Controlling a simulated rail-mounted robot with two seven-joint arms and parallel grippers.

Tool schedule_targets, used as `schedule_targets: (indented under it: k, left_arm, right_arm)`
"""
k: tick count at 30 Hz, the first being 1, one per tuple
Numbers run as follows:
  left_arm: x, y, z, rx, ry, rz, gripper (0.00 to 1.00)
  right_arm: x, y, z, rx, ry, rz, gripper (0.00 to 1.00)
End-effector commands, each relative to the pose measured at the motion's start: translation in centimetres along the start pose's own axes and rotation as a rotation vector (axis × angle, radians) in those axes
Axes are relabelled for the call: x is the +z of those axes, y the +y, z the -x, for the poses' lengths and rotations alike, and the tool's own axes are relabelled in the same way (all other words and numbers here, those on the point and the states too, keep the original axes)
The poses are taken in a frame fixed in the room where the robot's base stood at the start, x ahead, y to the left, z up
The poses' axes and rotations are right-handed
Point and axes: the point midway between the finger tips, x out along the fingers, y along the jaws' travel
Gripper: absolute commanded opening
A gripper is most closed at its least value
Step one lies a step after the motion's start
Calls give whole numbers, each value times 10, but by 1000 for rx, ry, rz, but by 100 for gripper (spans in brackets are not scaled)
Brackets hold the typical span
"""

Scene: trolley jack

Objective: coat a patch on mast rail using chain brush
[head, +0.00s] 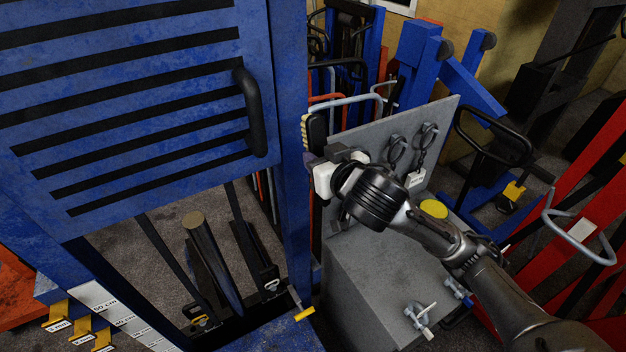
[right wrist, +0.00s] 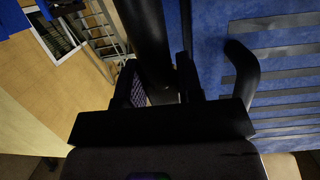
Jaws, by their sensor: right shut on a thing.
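The blue mast rail (head: 291,130) stands upright in the middle of the head view. My right gripper (head: 316,165) is beside it, on its right, shut on the chain brush (head: 317,132). The brush is upright, with a dark body and pale bristles on its left side towards the rail. I cannot tell whether the bristles touch the rail. In the right wrist view the gripper's fingers (right wrist: 162,90) close around a dark part, where the grip is in shadow. No coated patch can be made out on the rail. My left gripper is not in view.
A blue slatted panel (head: 140,95) with a black handle (head: 254,112) stands left of the rail. A grey cabinet (head: 385,275) with a hook board (head: 440,120) is under my right arm. A yellow round lid (head: 433,208) lies on the cabinet. Red frames stand at right.

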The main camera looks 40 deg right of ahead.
Motion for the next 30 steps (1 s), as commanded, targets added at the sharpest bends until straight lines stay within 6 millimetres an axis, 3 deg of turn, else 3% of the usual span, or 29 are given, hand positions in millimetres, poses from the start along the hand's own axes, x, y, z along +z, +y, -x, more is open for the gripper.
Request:
schedule_targets:
  k: [14,30]
  left_arm:
    - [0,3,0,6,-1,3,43]
    - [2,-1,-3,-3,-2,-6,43]
  right_arm:
    - [-6,-1,-2,-14,238,2,12]
    - [-18,-2,-45,-15,246,1,12]
